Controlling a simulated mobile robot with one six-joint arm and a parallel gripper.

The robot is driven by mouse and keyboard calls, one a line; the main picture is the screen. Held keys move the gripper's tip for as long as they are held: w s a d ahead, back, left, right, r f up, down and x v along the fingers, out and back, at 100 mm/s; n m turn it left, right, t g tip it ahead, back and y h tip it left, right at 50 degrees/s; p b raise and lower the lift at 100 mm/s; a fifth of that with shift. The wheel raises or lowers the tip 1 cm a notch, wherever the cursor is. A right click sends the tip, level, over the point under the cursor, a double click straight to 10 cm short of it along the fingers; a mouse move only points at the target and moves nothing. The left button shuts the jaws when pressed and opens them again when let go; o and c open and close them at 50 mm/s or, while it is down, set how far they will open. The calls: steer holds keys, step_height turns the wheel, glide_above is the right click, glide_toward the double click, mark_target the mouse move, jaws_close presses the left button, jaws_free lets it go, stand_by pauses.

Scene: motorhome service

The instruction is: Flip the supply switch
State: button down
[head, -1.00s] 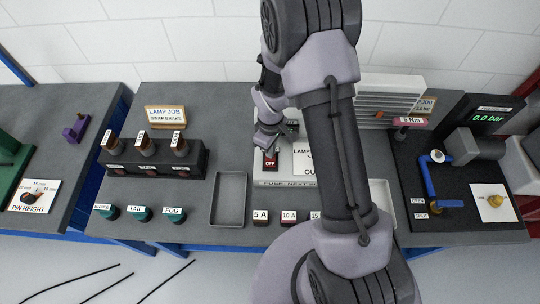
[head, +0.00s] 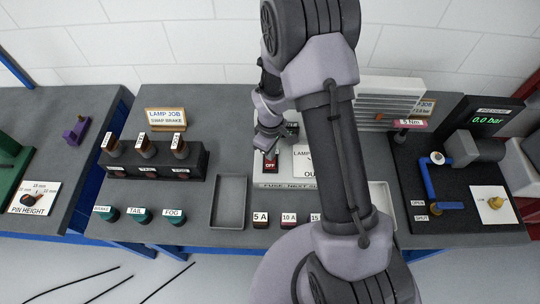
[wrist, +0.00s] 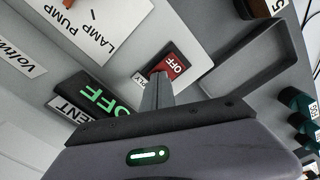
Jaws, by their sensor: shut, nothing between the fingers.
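The supply switch (head: 270,165) is a red rocker marked OFF on the pale panel (head: 268,183) in the middle of the bench. It also shows in the wrist view (wrist: 174,62), with a label partly ending in "PLY" beside it. My gripper (head: 269,152) is shut and empty, pointing down just behind the switch. In the wrist view its fingertips (wrist: 158,82) are right by the switch's near edge. I cannot tell whether they touch it. A dark display with green OFF letters (wrist: 104,97) is beside the fingers, and my arm hides part of the panel.
A grey empty tray (head: 229,202) lies left of the panel. The lamp holder block (head: 150,168) stands farther left. Fuses marked 5 A (head: 260,219) and 10 A (head: 288,219) lie in front. A valve with a blue pipe (head: 430,185) is at right.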

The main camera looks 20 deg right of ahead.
step_height(320, 180, down, 4)
steer(key=shift+r, duration=0.2)
steer(key=r+p, duration=0.1)
steer(key=r, duration=0.1)
steer(key=r+p, duration=0.2)
steer(key=r, duration=0.1)
steer(key=r+p, duration=0.2)
steer(key=shift+s+a+r, duration=0.1)
steer(key=shift+s+r, duration=0.05)
steer(key=shift+s, duration=0.1)
steer(key=shift+w, duration=0.3)
steer(key=shift+s, duration=0.1)
